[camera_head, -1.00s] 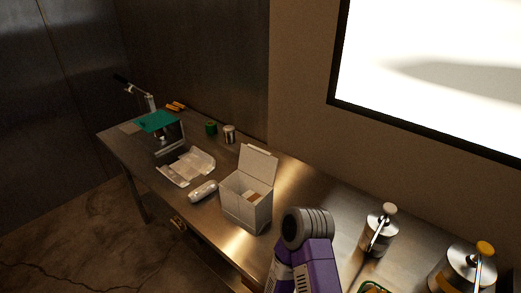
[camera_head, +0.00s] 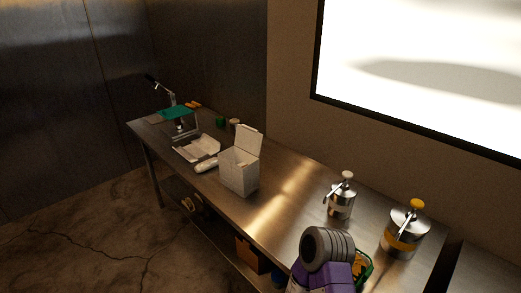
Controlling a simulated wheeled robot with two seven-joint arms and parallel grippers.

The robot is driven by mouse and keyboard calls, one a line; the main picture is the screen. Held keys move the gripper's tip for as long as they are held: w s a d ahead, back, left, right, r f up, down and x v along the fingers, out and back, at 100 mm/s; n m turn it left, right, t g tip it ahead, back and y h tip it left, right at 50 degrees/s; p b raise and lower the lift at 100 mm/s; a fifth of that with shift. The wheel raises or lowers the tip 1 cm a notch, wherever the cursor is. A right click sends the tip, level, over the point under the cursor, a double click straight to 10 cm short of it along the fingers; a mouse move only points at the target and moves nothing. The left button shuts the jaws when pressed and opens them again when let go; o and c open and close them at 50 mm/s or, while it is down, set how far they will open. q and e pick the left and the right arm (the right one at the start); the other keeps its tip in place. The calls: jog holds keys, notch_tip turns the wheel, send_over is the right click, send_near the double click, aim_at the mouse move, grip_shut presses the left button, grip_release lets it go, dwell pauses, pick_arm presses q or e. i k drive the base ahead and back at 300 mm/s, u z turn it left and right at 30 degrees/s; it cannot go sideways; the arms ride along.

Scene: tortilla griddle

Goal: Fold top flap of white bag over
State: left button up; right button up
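A white open-topped box or bag (camera_head: 239,174) stands upright on the steel table, left of the picture's middle. Its top flap (camera_head: 249,140) stands up at the back right. A flat white wrapper or paper (camera_head: 196,148) lies open on the table behind it to the left, and I cannot tell whether this is the bag. A small white roll-shaped item (camera_head: 206,165) lies between the two. A purple and grey link of my own arm shows at the bottom, apart from these things. Neither gripper's fingers are in view.
The long steel table (camera_head: 290,185) has clear room right of the box. Two metal canisters, one with a white knob (camera_head: 341,197) and one with a yellow knob (camera_head: 404,232), stand at right. A green-rimmed basket (camera_head: 365,270) sits near my arm. A teal-topped device (camera_head: 177,113) stands at the far end.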

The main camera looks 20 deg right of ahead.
aim_at(249, 139)
jog(key=u, duration=0.7)
jog(key=i, duration=1.35)
jog(key=z, duration=0.6)
